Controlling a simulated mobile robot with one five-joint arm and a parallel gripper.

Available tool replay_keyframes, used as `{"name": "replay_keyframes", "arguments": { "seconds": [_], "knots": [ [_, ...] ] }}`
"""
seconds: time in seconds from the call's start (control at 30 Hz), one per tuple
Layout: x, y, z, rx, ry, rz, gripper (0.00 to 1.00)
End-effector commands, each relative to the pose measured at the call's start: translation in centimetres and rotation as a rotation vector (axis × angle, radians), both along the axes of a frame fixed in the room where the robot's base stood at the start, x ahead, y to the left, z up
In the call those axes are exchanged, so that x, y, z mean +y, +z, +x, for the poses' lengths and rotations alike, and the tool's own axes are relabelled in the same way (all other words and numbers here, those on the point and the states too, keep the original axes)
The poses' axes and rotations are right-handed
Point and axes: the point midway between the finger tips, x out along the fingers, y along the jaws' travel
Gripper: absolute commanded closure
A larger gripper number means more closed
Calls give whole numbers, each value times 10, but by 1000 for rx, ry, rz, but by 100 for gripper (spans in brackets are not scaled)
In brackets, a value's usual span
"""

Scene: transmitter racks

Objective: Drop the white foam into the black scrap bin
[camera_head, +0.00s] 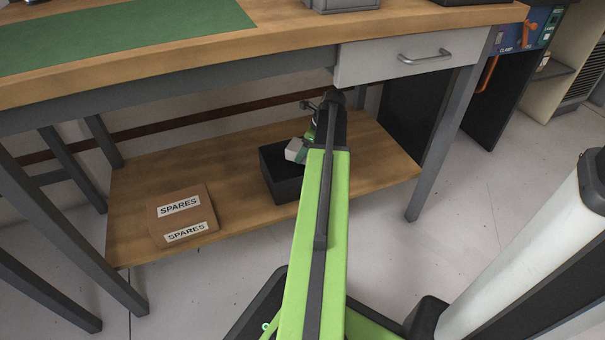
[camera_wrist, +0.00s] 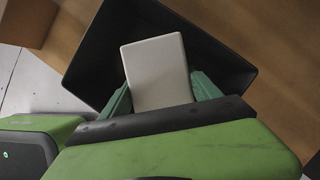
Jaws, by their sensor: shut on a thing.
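The white foam (camera_wrist: 156,72) is a pale block held between the green fingers of my gripper (camera_wrist: 162,98) in the wrist view. In the head view the foam (camera_head: 294,150) shows beside the end of my arm, and my gripper (camera_head: 304,147) is partly hidden by the arm. The black scrap bin (camera_head: 284,188) stands on the lower wooden shelf. In the wrist view the bin (camera_wrist: 93,72) lies behind and around the foam, so the foam is over its opening. The bin's inside is dark and partly hidden.
A brown SPARES box (camera_head: 185,222) sits on the lower shelf (camera_head: 245,222), left of the bin. The workbench top (camera_head: 290,27) and its drawer (camera_head: 380,62) overhang the shelf. A grey bench leg (camera_head: 438,150) stands to the right.

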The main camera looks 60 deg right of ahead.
Motion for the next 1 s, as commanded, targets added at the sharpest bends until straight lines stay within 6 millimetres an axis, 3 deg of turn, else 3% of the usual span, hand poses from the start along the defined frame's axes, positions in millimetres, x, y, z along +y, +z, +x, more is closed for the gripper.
{"name": "replay_keyframes", "arguments": {
  "seconds": [0.07, 0.1, 0.27, 0.67, 1.0],
  "knots": [
    [0, 1, 0, 0, 0, 0, 66],
    [0, 1, 0, 0, 0, 0, 24],
    [0, 1, 0, 0, 0, 0, 3],
    [-1, 7, -2, 0, -1, 0, 3],
    [-4, 62, -23, 0, -2, 1, 3]
  ]
}}
